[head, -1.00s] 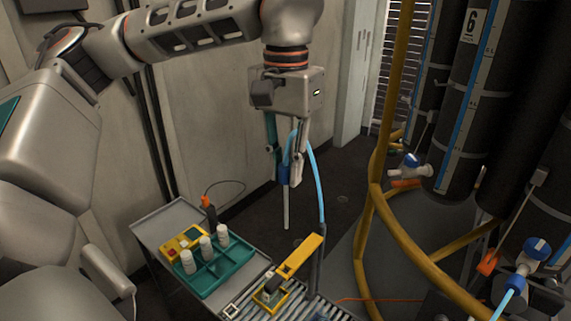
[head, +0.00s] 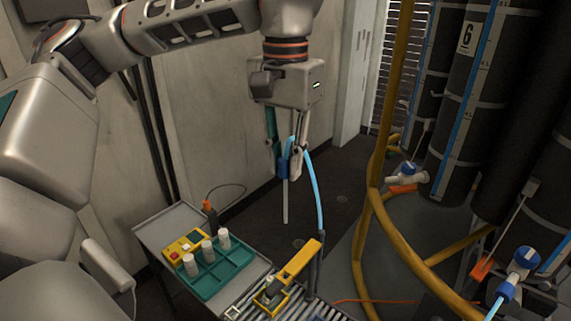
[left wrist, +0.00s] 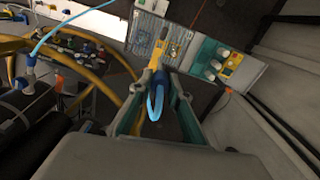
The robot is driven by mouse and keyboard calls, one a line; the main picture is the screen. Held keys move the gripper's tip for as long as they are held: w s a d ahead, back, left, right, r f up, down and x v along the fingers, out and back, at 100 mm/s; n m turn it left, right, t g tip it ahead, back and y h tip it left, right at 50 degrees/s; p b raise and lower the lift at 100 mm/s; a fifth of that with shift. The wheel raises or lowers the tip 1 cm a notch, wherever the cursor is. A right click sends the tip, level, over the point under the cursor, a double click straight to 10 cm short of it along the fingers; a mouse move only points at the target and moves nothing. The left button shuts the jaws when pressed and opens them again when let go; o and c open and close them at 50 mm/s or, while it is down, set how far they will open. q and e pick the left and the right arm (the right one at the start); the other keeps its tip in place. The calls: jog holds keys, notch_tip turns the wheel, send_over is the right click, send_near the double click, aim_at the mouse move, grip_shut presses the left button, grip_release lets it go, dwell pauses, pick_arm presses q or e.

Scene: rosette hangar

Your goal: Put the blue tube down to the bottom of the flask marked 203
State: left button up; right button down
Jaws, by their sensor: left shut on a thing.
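My left gripper (head: 286,172) points down and is shut on the blue tube (head: 283,165). A thin grey stem hangs straight down from the blue part, and a light blue hose curves off to its right. The stem's tip is in the air, above and behind the cart. In the left wrist view the gripper (left wrist: 157,95) has the blue tube (left wrist: 156,100) between its fingers. A small vessel (head: 269,287) stands in a yellow holder on the rollers, below a yellow arm. I can read no mark 203 on anything. My right gripper is not in view.
A teal tray (head: 230,278) with several white bottles (head: 208,251) stands on the grey cart (head: 165,222), beside a yellow control box (head: 185,246). The yellow arm (head: 298,260) rises over the rollers. Yellow pipes (head: 376,170) and dark cylinders (head: 466,100) stand to the right.

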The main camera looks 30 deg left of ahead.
pick_arm(q)
jog(key=shift+r, duration=1.8)
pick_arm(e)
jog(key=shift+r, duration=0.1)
